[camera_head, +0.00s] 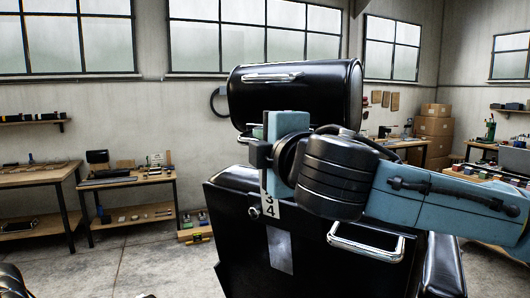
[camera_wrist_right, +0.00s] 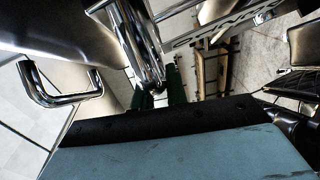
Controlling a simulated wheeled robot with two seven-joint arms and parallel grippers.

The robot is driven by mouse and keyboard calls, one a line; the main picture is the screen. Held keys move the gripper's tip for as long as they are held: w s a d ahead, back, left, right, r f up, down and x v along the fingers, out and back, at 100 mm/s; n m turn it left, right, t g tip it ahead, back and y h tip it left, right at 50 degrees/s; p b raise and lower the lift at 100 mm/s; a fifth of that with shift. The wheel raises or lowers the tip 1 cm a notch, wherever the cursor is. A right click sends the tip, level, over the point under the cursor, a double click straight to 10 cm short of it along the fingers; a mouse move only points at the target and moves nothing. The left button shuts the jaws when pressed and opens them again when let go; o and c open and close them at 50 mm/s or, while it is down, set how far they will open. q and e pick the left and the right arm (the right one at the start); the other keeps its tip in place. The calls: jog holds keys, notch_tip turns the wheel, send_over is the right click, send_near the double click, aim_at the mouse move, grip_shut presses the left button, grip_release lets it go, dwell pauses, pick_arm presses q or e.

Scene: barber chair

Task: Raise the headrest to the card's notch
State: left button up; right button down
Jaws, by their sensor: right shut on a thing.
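The black headrest (camera_head: 300,95) with a chrome handle on it stands above the black chair back (camera_head: 232,215). A white strip with the numbers 3 and 4 (camera_head: 271,207) runs down the chair back; its upper part is hidden by my gripper. A small round knob (camera_head: 254,212) sits beside the strip. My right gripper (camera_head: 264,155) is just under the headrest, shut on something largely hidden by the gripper. In the right wrist view a chrome rod (camera_wrist_right: 146,65) reaches down to the fingers and looks like what is held. No separate card can be made out. My left gripper is not in view.
A chrome loop handle (camera_head: 366,241) sticks out from the chair back under my right arm. A side table with tools (camera_head: 125,182) stands at the left, cardboard boxes (camera_head: 433,125) at the back right. Open floor lies left of the chair.

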jog(key=shift+r, duration=0.2)
jog(key=c, duration=1.4)
grip_release()
jog(key=shift+f, duration=0.1)
jog(key=shift+c, duration=0.2)
jog(key=shift+f, duration=0.1)
jog(key=shift+s+d, duration=0.1)
jog(key=shift+s+d, duration=0.1)
jog(key=shift+s, duration=0.2)
jog(key=b+v, duration=0.3)
jog(key=v, duration=0.9)
jog(key=shift+s, duration=0.3)
